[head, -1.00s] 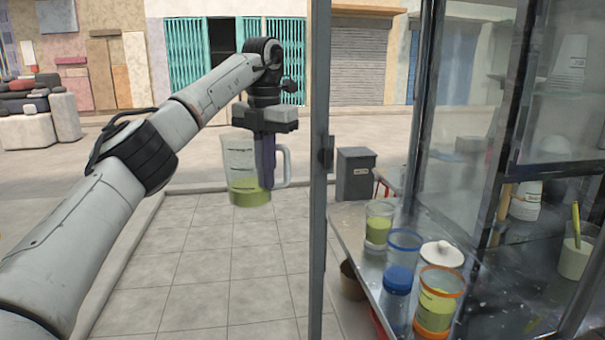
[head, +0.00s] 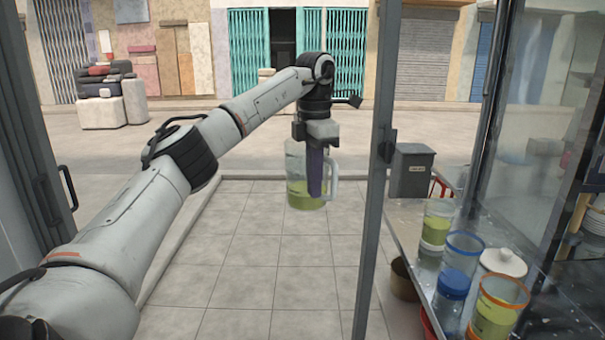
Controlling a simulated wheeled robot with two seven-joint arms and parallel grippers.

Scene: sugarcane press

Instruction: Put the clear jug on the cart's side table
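The clear jug (head: 303,196) holds yellow-green juice and hangs upright in the air over the tiled pavement. Its handle is on its right side. My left gripper (head: 316,185) points down over the jug; its fingers overlap the handle side and appear shut on the jug. The fingers hide part of the jug's wall. The cart's metal side table (head: 408,220) is at the right, beyond a grey upright post (head: 376,180). The jug is left of that post and apart from the table. My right gripper is not in view.
On the side table stand a clear cup with green juice (head: 436,226), a blue-rimmed container (head: 458,265), a white lidded pot (head: 500,265) and an orange-rimmed container (head: 496,310). A grey bin (head: 411,170) stands behind. The pavement (head: 270,260) is clear.

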